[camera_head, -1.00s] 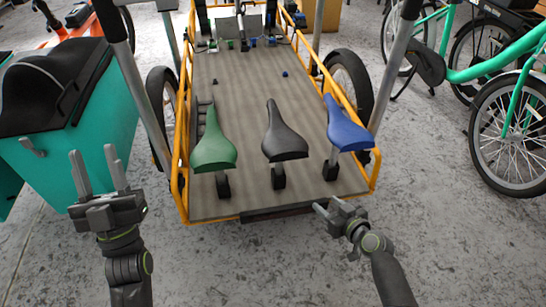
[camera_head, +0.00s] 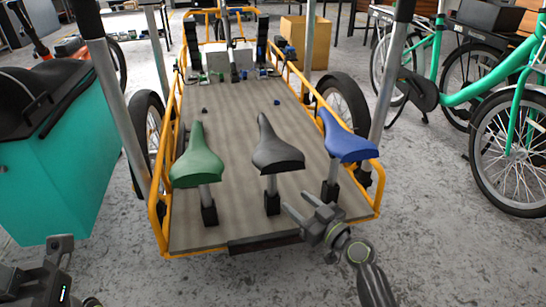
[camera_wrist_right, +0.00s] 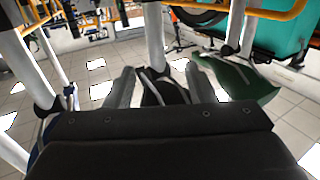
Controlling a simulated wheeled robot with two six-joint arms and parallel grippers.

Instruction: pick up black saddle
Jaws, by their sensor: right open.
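The black saddle (camera_head: 277,152) stands upright on a short post on the cargo bike's deck, between the green saddle (camera_head: 197,165) and the blue saddle (camera_head: 346,142). My right gripper (camera_head: 298,202) is open and empty, low and to the right of the black saddle's post, apart from it. In the right wrist view, the black saddle (camera_wrist_right: 160,90) shows ahead between the two spread fingers, partly hidden by the gripper body. The green saddle (camera_wrist_right: 238,80) is to its right there. My left gripper (camera_head: 58,250) is at the bottom left edge, partly cut off, far from the saddles.
The orange-railed deck (camera_head: 235,110) carries small parts at its far end. A teal box (camera_head: 60,180) stands at left, a green bike (camera_head: 500,60) at right. Silver upright poles flank the deck. Grey floor in front is clear.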

